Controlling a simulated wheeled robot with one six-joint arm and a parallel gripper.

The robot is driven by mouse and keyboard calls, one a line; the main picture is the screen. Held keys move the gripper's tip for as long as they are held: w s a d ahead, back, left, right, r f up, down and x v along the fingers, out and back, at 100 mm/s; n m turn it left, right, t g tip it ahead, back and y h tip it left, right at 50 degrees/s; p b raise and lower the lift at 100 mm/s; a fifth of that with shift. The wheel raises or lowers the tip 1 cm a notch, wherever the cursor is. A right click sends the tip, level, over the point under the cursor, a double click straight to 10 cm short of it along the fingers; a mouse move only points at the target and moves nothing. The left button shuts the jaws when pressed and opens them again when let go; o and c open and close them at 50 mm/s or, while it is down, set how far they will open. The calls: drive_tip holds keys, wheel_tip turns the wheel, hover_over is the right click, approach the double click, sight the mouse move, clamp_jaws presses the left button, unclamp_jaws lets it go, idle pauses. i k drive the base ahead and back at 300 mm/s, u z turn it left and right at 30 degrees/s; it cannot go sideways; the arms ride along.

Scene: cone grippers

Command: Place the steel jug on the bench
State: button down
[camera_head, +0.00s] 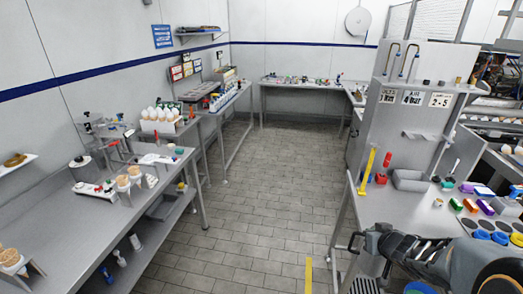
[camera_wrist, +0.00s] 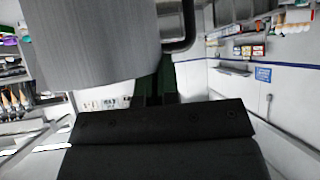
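The steel jug (camera_wrist: 95,45) is a large grey cylinder with a black handle (camera_wrist: 188,25), filling the upper left of the wrist view, close to the camera. My gripper (camera_wrist: 155,90) has dark fingers that meet the jug and appear shut on it; the exact contact is hidden. In the head view my arm reaches in from the lower right, and a dark curved piece (camera_head: 355,242), which looks like the jug's handle, shows at its end by the right bench. The right bench (camera_head: 400,208) has a grey top. A long grey bench (camera_head: 70,232) runs along the left wall.
The right bench carries a yellow upright (camera_head: 367,172), a grey bin (camera_head: 410,181) and several coloured blocks. A far bench (camera_head: 300,84) stands at the back. The tiled floor (camera_head: 262,185) between is clear.

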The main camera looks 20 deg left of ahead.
sight(137, 149)
drive_tip(key=u, duration=0.9)
drive_tip(key=i, duration=5)
drive_tip(key=u, duration=3.05)
